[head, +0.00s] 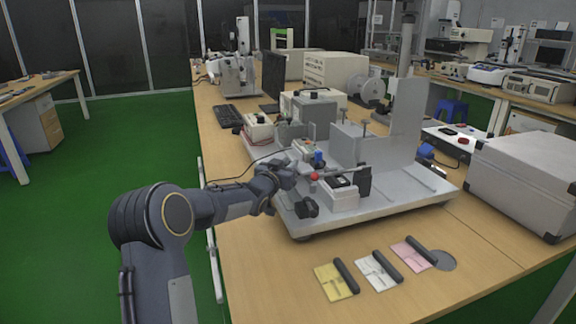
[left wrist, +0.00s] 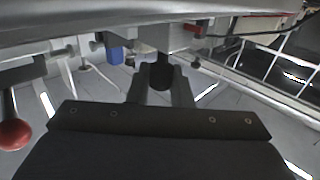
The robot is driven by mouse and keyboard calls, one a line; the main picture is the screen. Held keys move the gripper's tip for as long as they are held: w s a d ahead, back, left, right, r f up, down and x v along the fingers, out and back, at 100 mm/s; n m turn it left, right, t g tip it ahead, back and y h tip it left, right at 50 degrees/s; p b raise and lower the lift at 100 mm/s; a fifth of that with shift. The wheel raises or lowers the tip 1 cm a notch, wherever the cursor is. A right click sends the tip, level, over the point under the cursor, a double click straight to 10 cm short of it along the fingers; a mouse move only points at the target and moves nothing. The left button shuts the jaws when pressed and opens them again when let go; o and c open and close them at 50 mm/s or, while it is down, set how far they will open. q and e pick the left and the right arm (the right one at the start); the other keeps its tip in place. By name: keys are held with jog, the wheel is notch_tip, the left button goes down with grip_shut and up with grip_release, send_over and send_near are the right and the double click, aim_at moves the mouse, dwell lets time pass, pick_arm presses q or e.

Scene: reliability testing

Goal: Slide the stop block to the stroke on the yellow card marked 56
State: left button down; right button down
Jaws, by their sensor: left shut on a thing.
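A yellow card (head: 328,285) lies flat at the table's front, with a dark bar along its right side. The marks on it are too small to read. My left gripper (head: 291,170) is at the left side of the light grey test machine (head: 400,200). In the left wrist view my left gripper (left wrist: 160,90) is shut on a small dark rounded piece (left wrist: 160,74). I cannot tell whether this piece is the stop block; the arm hides it in the head view. My right gripper is out of view.
A red ball knob (head: 314,176) is just right of my left gripper; it also shows in the left wrist view (left wrist: 14,134). A white card (head: 372,272) and a pink card (head: 406,254) lie beside the yellow one. A grey case (head: 530,180) stands at right.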

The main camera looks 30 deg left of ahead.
pick_arm(q)
jog(key=shift+s+d+f+b, duration=0.25)
jog(key=shift+s+d+b, duration=0.1)
jog(key=shift+b, duration=0.4)
jog(key=shift+d+r, duration=0.15)
jog(key=shift+r, duration=0.05)
jog(key=c, duration=1.3)
grip_release()
jog(key=shift+c, duration=0.2)
jog(key=shift+s, duration=0.15)
jog(key=s, duration=0.7)
jog(key=shift+s+d, duration=0.25)
jog(key=shift+s, duration=0.05)
